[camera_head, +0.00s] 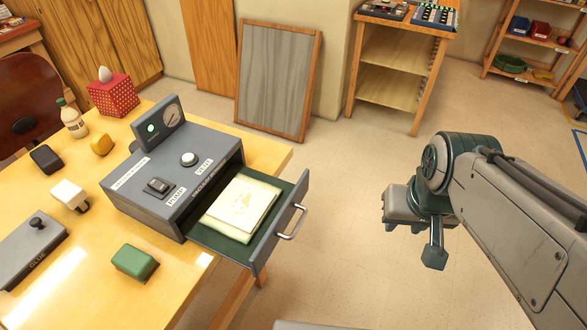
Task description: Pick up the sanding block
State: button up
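A green block with rounded edges (134,261) lies on the yellow wooden table (40,295) near its front edge. It looks most like the sanding block, though no label shows on it. My gripper (418,225) hangs over the floor at the right, well apart from the table and the green block. Its fingers are seen at an angle that does not show whether they are open or shut. Nothing is seen held in it.
A grey control box (150,205) has its drawer (262,245) pulled out past the table edge, with a pale stack (241,206) inside. A grey glue-labelled box (30,247), dark device (46,159), bottle (73,120) and red dotted box (113,95) share the table. Floor between is clear.

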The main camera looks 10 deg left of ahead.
aim_at(138, 265)
jog(key=u, duration=2.25)
